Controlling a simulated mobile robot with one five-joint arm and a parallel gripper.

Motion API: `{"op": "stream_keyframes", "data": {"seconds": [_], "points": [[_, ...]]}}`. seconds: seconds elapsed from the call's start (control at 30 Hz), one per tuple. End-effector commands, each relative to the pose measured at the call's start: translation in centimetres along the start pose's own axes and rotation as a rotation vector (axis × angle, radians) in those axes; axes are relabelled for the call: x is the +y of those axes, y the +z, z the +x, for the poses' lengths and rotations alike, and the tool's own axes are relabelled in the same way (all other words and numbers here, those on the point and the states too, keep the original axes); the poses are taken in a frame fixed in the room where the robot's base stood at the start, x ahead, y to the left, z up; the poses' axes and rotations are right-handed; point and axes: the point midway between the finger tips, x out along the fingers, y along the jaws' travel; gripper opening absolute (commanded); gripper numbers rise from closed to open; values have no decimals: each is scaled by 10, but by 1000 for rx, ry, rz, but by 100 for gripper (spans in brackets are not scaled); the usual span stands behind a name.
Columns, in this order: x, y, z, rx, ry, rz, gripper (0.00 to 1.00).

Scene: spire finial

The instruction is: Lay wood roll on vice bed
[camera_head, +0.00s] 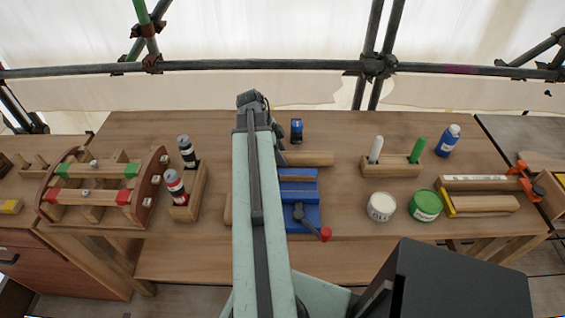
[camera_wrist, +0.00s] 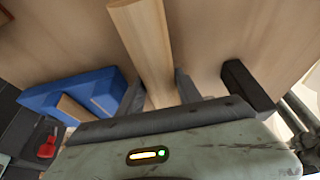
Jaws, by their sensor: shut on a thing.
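The wood roll (camera_head: 308,158) is a pale, long wooden piece behind the blue vice in the head view. In the wrist view the roll (camera_wrist: 143,40) runs away from me between the two grey fingers of my gripper (camera_wrist: 160,92), which is shut on it. Whether the roll touches the table or is lifted I cannot tell. The blue vice (camera_head: 301,217) stands on the table in front of the roll, with its red-knobbed handle toward me. The vice (camera_wrist: 100,82) is left of my gripper in the wrist view. My arm hides part of both and most of the gripper in the head view.
A small blue-and-black item (camera_head: 296,129) stands behind the roll. A rack of marker-like tubes (camera_head: 391,166), a white tin (camera_head: 381,207) and a green tin (camera_head: 425,206) are to the right. The table's back right is mostly clear.

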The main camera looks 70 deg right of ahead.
Motion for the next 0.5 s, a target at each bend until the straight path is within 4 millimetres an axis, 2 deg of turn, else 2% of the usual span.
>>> {"op": "stream_keyframes", "data": {"seconds": [0.03,0.1,0.3,0.47,0.5], "points": [[0,7,18,0,0,0,0],[0,10,23,0,0,0,0],[0,8,19,0,0,0,0],[0,10,23,0,0,0,0],[0,9,21,0,0,0,52]]}}
